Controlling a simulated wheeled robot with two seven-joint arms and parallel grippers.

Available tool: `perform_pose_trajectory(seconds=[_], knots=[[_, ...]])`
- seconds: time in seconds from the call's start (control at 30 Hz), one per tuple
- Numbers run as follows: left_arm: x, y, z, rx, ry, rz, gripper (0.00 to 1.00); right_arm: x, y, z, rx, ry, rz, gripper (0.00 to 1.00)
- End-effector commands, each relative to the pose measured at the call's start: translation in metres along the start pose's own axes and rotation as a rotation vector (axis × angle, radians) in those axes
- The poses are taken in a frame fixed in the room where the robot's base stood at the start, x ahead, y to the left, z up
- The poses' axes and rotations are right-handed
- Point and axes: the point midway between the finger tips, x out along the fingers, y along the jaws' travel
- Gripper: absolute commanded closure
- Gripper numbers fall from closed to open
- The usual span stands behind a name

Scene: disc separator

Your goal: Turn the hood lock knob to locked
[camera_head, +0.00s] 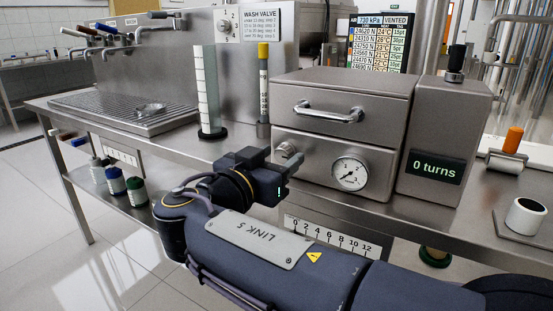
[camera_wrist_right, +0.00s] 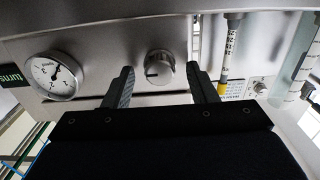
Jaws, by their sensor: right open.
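The hood lock knob appears to be the round metal knob (camera_head: 287,151) on the lower front of the steel separator housing (camera_head: 340,88), left of a dial gauge. In the right wrist view the knob (camera_wrist_right: 159,66) shows a short dark mark on its face, pointing to the picture's left. My right gripper (camera_head: 282,172) is in front of the knob. In the wrist view its two fingers (camera_wrist_right: 161,72) are spread open, one on each side of the knob, with visible gaps to it. It holds nothing. My left gripper is not in view.
A dial gauge (camera_head: 350,173) sits right of the knob, and a bar handle (camera_head: 329,111) is above. A yellow-capped tube (camera_head: 263,85) and a clear graduated cylinder (camera_head: 205,90) stand to the left. A display box reading "0 turns" (camera_head: 434,168) is at the right.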

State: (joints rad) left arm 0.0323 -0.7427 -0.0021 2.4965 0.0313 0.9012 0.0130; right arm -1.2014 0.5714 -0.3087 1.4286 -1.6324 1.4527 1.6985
Motion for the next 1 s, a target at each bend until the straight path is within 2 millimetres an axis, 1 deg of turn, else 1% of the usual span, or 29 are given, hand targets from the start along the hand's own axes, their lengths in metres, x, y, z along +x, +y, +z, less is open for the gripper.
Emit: perform_pose_trajectory(seconds=[0.03, 0.07, 0.3, 0.4, 0.57, 0.77, 1.0], knots=[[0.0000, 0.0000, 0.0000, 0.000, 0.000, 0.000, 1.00, -0.0001, 0.0001, -0.0001, 0.000, 0.000, 0.000, 0.48], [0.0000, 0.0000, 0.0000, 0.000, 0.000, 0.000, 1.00, -0.0001, 0.0001, 0.0000, 0.000, 0.000, 0.000, 0.51], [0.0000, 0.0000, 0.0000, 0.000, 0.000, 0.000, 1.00, -0.0003, 0.0000, 0.0001, 0.000, -0.001, 0.000, 0.82], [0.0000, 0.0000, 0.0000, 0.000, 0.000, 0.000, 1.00, -0.0003, 0.0000, 0.0002, 0.000, -0.001, 0.000, 0.93], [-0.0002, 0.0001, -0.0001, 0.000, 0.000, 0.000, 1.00, -0.0004, 0.0000, 0.0002, -0.009, -0.001, 0.000, 0.93], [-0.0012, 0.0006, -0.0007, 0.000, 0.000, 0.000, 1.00, -0.0004, -0.0001, 0.0001, -0.068, -0.001, 0.000, 0.93], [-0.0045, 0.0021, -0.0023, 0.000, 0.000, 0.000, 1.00, -0.0004, -0.0003, -0.0003, -0.236, -0.002, 0.000, 0.93]])
